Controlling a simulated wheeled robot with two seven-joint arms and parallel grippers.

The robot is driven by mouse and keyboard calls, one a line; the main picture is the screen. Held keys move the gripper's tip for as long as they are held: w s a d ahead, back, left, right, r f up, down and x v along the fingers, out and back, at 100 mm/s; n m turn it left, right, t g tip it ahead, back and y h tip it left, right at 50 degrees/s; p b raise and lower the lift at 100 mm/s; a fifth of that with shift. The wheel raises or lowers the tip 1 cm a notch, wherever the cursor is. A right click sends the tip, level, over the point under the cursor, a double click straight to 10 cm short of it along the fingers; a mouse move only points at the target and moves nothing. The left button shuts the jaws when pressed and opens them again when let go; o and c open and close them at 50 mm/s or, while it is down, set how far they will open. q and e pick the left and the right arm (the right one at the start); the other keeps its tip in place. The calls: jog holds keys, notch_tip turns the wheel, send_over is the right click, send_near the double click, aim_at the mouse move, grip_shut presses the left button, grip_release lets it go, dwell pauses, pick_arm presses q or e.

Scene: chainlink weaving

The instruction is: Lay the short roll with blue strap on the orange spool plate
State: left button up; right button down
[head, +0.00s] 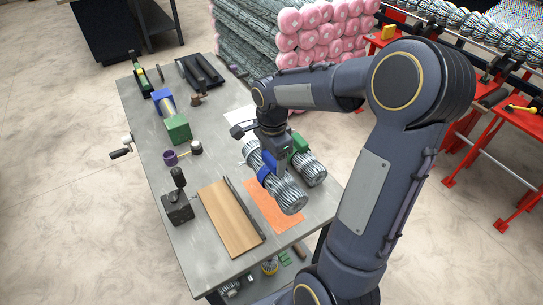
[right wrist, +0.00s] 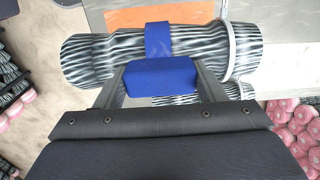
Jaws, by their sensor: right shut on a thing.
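My right gripper (head: 273,155) is shut on the short roll with blue strap (head: 287,196), a grey striped wire roll. In the right wrist view the roll (right wrist: 95,58) lies across the picture, with the jaws (right wrist: 162,85) either side of the blue block at its strap (right wrist: 158,38). The orange spool plate (head: 265,200) lies flat on the table, partly covered by the roll in the head view; its edge also shows in the right wrist view (right wrist: 155,17). I cannot tell whether the roll touches it. My left gripper is not in view.
A similar roll with a green strap (head: 312,170) lies just right of the held roll. A wooden board (head: 229,217) lies left of the orange plate.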

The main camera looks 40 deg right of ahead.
jog(key=shift+f+b, duration=3.25)
jog(key=shift+f, duration=0.65)
jog(key=shift+f+b, duration=0.5)
jog(key=shift+f, duration=0.1)
jog(key=shift+c, duration=1.2)
grip_release()
notch_tip(320, 180, up, 8)
jog(key=shift+f, duration=0.1)
